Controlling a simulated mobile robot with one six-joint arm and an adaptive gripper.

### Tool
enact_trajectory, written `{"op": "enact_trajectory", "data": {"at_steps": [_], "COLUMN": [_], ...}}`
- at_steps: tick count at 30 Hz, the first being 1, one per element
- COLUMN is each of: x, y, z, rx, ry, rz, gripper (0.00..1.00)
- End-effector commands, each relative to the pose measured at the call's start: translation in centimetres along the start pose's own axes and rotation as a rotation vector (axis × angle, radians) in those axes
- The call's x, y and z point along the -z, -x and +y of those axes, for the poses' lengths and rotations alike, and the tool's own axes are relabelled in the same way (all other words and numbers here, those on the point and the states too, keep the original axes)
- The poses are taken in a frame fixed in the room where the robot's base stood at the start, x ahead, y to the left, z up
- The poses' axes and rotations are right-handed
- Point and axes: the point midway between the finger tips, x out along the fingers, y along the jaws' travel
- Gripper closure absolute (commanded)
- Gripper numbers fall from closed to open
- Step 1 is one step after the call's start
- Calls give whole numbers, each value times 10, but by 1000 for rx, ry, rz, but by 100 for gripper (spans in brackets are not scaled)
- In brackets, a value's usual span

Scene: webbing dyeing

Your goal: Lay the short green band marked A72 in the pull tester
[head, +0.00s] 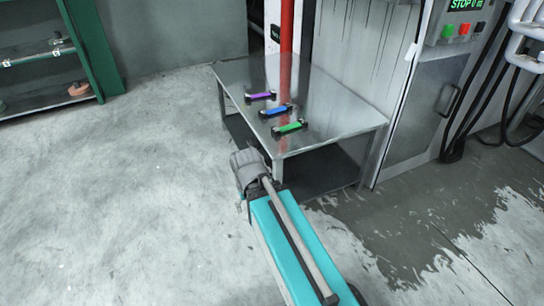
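A short green band (289,127) with dark ends lies on the steel table (325,110), near its front edge. Its marking is too small to read, so I cannot tell whether it is A72. I cannot make out a pull tester in this view. My teal and grey arm reaches up from the bottom toward the table's front left corner. The fingers of my gripper do not show, and I see nothing held.
A blue band (275,110) and a purple band (260,96) lie behind the green one. A metal cabinet (425,105) with a control box (464,18) stands right of the table. A green shelf (98,50) stands at the far left. The floor left of the table is clear.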

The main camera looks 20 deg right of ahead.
Motion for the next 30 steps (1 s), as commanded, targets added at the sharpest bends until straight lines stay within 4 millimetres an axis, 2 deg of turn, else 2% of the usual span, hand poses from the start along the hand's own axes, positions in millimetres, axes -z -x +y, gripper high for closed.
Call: {"op": "enact_trajectory", "data": {"at_steps": [12,18,23,30], "x": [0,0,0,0], "y": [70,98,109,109], "z": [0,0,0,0], "rx": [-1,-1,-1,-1], "ry": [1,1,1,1], "rz": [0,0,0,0], "gripper": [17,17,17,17]}}
